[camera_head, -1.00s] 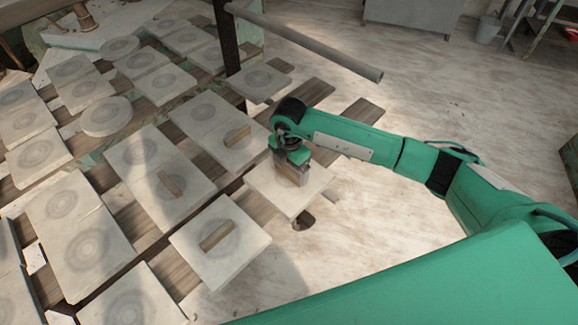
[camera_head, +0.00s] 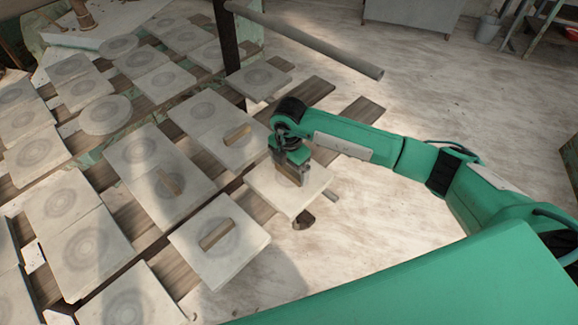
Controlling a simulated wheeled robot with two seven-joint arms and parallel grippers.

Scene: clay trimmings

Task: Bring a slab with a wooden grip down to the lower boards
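My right gripper (camera_head: 291,168) points down at the wooden grip on a pale square slab (camera_head: 285,199) near the boards' right ends. Its fingers are at the grip and hide most of it; I cannot tell whether they are shut on it. The slab looks level, and I cannot tell whether it rests on the boards or hangs just above them. Other slabs with wooden grips lie on the boards: a front one (camera_head: 238,258), one to the left (camera_head: 148,160) and one behind (camera_head: 215,145). My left gripper is out of view.
Dark wooden boards (camera_head: 125,213) carry several plain slabs with round marks. Bare board ends (camera_head: 364,110) stick out at the right. A dark post (camera_head: 228,45) and a grey pipe (camera_head: 310,47) stand behind my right arm. Pale floor is open to the right.

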